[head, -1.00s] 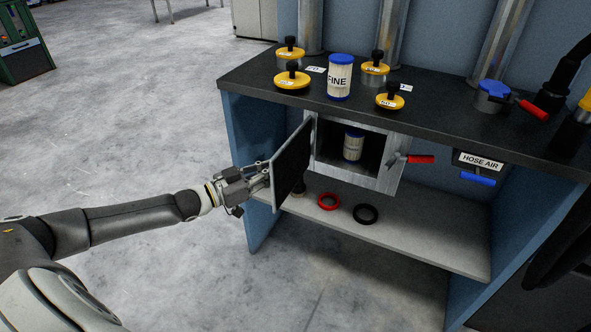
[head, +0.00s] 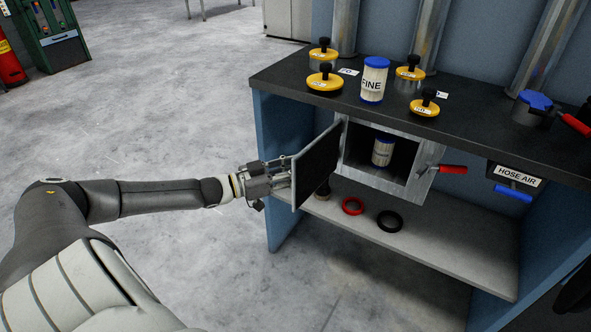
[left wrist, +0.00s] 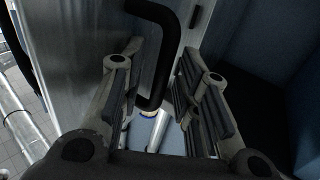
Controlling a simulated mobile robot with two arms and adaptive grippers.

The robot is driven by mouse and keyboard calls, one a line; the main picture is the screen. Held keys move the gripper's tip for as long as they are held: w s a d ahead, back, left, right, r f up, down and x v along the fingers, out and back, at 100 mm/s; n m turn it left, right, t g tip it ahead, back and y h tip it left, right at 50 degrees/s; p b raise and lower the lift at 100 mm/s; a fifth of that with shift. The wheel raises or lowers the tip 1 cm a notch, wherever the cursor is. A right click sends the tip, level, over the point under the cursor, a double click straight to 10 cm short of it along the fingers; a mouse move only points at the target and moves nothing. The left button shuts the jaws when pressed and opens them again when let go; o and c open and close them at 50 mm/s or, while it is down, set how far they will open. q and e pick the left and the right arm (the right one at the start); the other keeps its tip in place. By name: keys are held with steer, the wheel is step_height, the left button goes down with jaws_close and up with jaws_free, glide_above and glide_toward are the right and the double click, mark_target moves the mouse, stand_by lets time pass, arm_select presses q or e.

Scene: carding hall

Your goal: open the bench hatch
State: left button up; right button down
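The bench hatch door (head: 316,165) stands wide open, swung out to the left of the metal hatch box (head: 425,172). A small pale canister (head: 383,152) stands inside the box. A lever with a red grip (head: 452,169) is on the right of the box front. My left gripper (head: 280,176) is at the door's outer face. In the left wrist view its fingers (left wrist: 158,105) are spread, with the black door handle (left wrist: 170,45) reaching between them. A gap shows between the finger pads.
On the dark bench top (head: 300,72) stand a FINE canister (head: 372,85) and several yellow knobbed caps (head: 325,82). A red ring (head: 352,206) and a black ring (head: 389,221) lie on the shelf below. A blue lever (head: 513,195) is by the HOSE AIR label.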

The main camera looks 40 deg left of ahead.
arm_select(q)
steer(key=v, duration=1.2)
stand_by(0.5)
stand_by(0.4)
